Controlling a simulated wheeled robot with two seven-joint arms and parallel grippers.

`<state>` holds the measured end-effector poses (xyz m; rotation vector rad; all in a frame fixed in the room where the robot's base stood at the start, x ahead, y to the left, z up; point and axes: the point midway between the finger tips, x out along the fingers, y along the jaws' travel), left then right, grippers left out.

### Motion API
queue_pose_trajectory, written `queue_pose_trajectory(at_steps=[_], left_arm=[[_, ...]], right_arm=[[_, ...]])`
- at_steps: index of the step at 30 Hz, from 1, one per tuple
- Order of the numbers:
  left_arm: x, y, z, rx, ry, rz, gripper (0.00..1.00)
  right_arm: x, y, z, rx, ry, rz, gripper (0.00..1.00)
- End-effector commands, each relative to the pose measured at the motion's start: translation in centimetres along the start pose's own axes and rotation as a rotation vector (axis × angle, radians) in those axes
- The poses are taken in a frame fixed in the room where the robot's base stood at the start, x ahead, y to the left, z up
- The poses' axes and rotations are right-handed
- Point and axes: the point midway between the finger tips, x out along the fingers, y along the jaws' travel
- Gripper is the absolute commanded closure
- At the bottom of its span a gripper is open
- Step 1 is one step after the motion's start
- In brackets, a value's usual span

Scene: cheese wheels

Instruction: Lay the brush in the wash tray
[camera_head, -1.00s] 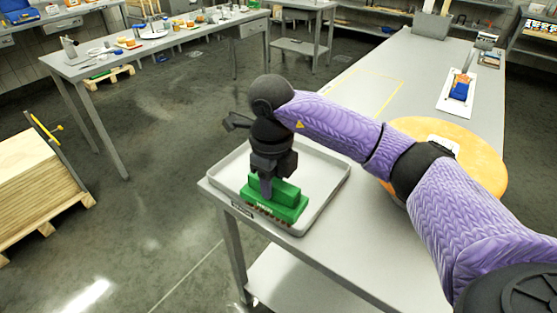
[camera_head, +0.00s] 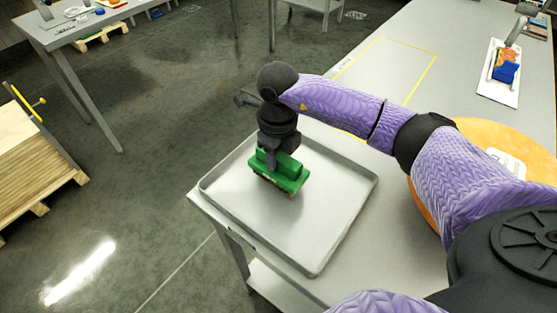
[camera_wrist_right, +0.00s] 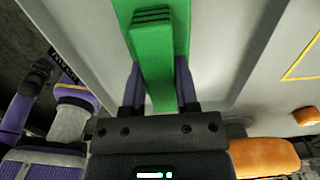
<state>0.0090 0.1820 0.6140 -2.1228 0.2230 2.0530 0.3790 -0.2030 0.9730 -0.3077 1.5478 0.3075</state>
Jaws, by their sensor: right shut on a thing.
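The brush, with a green block-shaped back (camera_head: 281,168), is held upright-gripped in my right gripper (camera_head: 270,158), whose fingers are shut on its raised green grip. It also shows in the right wrist view (camera_wrist_right: 160,50) between the two fingers (camera_wrist_right: 160,88). The wash tray (camera_head: 330,250) is a shallow grey tray on the table's near left corner. The brush is over the far left part of its floor, inside the rim. I cannot tell whether it touches the floor. A dark end of my left arm (camera_wrist_right: 38,75) shows small in the wrist view, its jaws unclear.
A large orange cheese wheel (camera_head: 445,215) lies right of the tray, partly behind my right arm. A yellow outlined area (camera_head: 390,72) on the table is empty. A white board with a blue item (camera_head: 506,72) is farther back. A pallet stack (camera_head: 35,150) stands on the floor at left.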

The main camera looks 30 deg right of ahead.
Motion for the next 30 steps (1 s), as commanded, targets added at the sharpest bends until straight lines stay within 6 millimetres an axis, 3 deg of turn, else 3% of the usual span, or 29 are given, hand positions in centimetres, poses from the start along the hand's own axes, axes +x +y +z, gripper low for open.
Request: queue_pose_trajectory(at_steps=[2, 11, 12, 17, 25, 30], left_arm=[[0.5, 0.0, 0.0, 0.0, 0.0, 0.0, 1.0], [0.6, 0.0, -0.3, 0.0, 0.007, 0.0, 1.0], [0.6, 0.0, -0.3, 0.0, 0.007, 0.0, 1.0], [0.5, 0.0, -0.4, 0.0, 0.009, 0.001, 1.0], [0.3, 0.1, -0.5, -0.001, 0.01, 0.002, 1.0], [-0.6, 0.1, -0.6, 0.0, 0.012, 0.001, 1.0]], right_arm=[[1.6, 0.0, -0.1, 0.0, 0.003, 0.001, 1.0], [1.8, 0.0, 0.0, -0.001, 0.001, 0.0, 1.0], [1.8, 0.0, 0.0, -0.001, 0.001, 0.0, 0.58], [1.7, 0.0, 0.0, 0.0, 0.001, 0.0, 0.27], [1.5, 0.0, 0.0, 0.0, 0.0, 0.0, 0.27], [-1.9, 0.0, 0.1, -0.002, -0.005, -0.002, 0.27]])
